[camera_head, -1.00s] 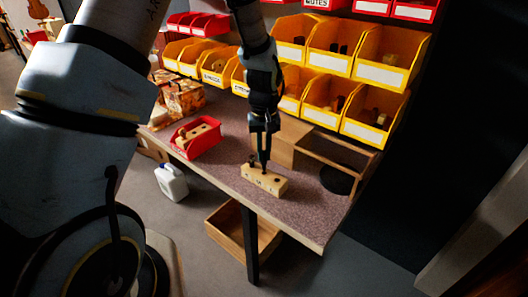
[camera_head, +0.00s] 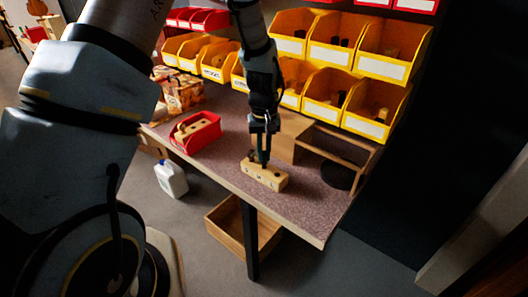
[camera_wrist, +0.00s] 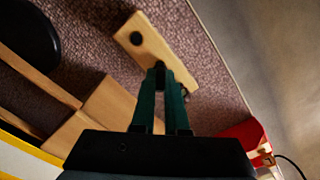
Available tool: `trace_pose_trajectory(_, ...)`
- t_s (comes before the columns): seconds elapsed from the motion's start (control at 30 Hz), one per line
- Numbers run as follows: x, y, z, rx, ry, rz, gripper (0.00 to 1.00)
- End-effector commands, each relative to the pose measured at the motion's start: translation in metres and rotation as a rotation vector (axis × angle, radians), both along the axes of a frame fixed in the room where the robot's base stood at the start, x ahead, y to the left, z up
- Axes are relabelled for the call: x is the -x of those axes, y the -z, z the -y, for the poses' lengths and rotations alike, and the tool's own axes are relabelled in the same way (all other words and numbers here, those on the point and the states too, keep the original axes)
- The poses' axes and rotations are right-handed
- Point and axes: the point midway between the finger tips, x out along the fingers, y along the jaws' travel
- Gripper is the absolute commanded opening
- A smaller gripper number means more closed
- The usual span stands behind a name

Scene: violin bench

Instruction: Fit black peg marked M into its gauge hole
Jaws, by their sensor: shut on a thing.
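The pale wooden gauge block (camera_head: 270,179) lies near the front edge of the bench, with small marks on its front face. In the wrist view the block (camera_wrist: 157,48) shows one dark round hole in its far end. My gripper (camera_head: 263,162) points down over the middle of the block. In the wrist view its green fingers (camera_wrist: 162,72) are close together at the block, shut on the black peg, which they mostly hide. I cannot tell how deep the peg sits or read its mark. A dark knob-like thing (camera_head: 251,155) shows at the block's left end.
A red bin (camera_head: 196,131) with a wooden piece stands to the left. Behind are a wooden box (camera_head: 291,138), an open wooden frame with a dark round pad (camera_head: 337,175), and rows of yellow bins (camera_head: 330,90).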

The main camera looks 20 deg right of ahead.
Motion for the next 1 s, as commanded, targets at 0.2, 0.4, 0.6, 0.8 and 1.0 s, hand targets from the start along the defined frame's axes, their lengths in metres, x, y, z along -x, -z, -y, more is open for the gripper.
trace_pose_trajectory(0.2,0.0,0.006,0.0,0.0,0.0,0.0,0.0)
trace_pose_trajectory(0.4,0.0,0.011,0.0,0.0,0.0,0.0,0.0)
trace_pose_trajectory(0.6,0.0,0.016,0.0,0.0,0.0,0.0,0.0)
trace_pose_trajectory(0.8,0.0,0.019,0.0,0.0,0.0,0.0,0.14)
trace_pose_trajectory(1.0,0.0,0.019,0.0,0.0,0.0,0.0,0.36)
